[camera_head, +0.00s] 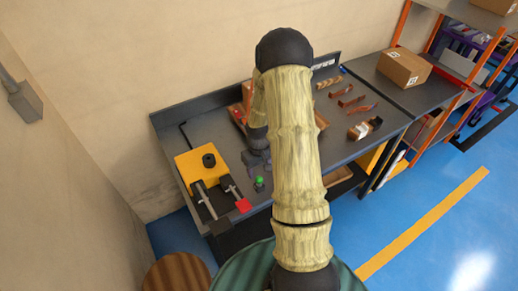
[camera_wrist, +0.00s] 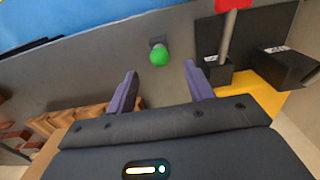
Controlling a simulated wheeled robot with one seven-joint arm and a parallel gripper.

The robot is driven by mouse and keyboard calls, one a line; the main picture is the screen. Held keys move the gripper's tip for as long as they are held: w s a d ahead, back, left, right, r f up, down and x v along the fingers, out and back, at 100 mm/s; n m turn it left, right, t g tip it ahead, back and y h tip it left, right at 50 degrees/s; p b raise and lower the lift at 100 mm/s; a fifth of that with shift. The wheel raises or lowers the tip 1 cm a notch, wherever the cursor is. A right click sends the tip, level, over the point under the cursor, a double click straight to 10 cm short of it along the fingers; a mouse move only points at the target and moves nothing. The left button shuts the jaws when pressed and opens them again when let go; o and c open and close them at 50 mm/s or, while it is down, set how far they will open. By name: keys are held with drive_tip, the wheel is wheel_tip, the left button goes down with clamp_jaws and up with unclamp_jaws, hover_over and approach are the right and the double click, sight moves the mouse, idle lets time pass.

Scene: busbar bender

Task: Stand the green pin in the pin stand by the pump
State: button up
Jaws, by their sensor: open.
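The green pin (camera_head: 259,181) shows as a round green head near the front edge of the bench. In the wrist view, the green head (camera_wrist: 158,56) sits over a small dark square block (camera_wrist: 157,41), which looks like the pin stand. The pin looks upright; its shaft is hidden under the head, so I cannot tell how deep it sits. My gripper (camera_wrist: 160,70) is open and empty, with the head just beyond and between its fingertips, apart from both. In the head view my gripper (camera_head: 257,160) is just behind the pin, partly hidden by my arm.
A yellow unit (camera_head: 192,165) with a black cylinder stands left of the pin. A red-ended lever (camera_head: 243,205) is close to the pin. A wooden tray (camera_wrist: 70,120) lies on the bench. Copper bars (camera_head: 350,100) and a cardboard box (camera_head: 404,67) are farther right.

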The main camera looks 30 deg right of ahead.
sight(259, 178)
wheel_tip(259, 178, up, 12)
drive_tip(key=b, duration=0.1)
drive_tip(key=shift+f, duration=0.1)
idle(0.9)
drive_tip(key=s+a+r+t, duration=0.1)
drive_tip(key=s+a+r, duration=0.2)
drive_tip(key=s+a, duration=0.3)
drive_tip(key=s+a+r+t, duration=0.1)
drive_tip(key=s+a+r, duration=0.3)
drive_tip(key=s+a, duration=0.2)
drive_tip(key=shift+s+a+t, duration=0.2)
drive_tip(key=shift+a+t, duration=0.1)
drive_tip(key=shift+a, duration=0.45)
drive_tip(key=shift+c, duration=0.4)
